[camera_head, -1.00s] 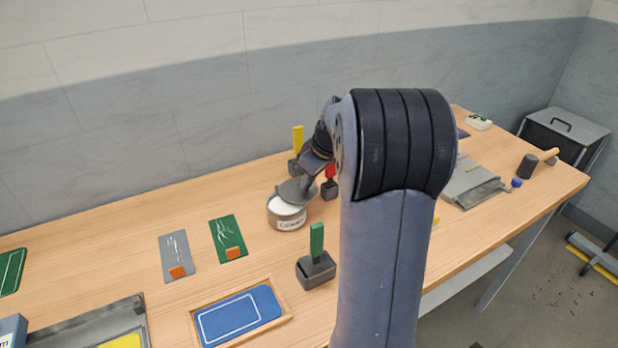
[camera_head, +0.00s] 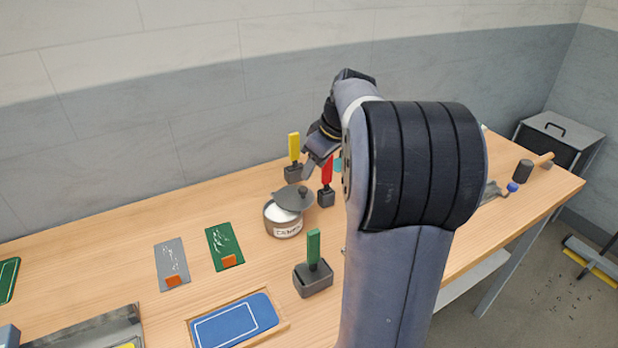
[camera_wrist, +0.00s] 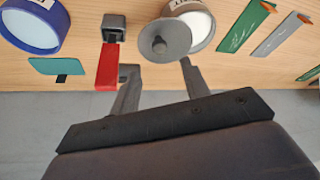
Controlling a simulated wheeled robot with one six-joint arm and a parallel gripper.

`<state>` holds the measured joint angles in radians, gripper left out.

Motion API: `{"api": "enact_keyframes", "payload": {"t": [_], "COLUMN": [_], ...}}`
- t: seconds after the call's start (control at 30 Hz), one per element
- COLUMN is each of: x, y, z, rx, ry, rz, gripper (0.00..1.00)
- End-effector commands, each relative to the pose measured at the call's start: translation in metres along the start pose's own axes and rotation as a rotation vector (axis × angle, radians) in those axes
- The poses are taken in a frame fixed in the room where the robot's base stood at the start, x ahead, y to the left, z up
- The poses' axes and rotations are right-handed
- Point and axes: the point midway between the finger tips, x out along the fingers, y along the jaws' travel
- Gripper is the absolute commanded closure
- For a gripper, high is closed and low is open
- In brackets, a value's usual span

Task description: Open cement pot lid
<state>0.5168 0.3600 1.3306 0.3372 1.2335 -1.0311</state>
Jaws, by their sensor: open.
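The cement pot (camera_head: 283,226) is a light round tin with a label and white contents, standing on the bench. Its grey lid (camera_head: 293,198) with a knob sits off to the back right, leaving much of the mouth uncovered; whether it is hinged or resting on the rim I cannot tell. In the wrist view, the pot (camera_wrist: 200,28) is at the top and the lid (camera_wrist: 165,40) overlaps its left side. My gripper (camera_wrist: 158,67) is open, its fingers apart and empty, just short of the lid. In the head view it is partly hidden by my arm.
A red-handled tool (camera_head: 327,172) stands close beside my gripper, and a yellow-handled one (camera_head: 293,150) behind the pot. A green-handled tool (camera_head: 314,250) stands in front. Grey (camera_head: 171,264) and green (camera_head: 224,246) cards lie to the left. A blue tin (camera_wrist: 32,28) shows in the wrist view.

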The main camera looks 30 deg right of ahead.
Motion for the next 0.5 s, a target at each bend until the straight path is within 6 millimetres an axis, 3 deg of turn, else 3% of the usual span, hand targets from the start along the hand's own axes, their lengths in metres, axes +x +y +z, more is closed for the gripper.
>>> {"api": "enact_keyframes", "payload": {"t": [0.2,0.5], "x": [-0.025,-0.029], "y": [0.0,0.0], "z": [0.0,0.0], "rx": [0.0,0.0], "ry": [0.001,0.0], "rz": [0.001,0.0], "gripper": [0.56,0.56]}}
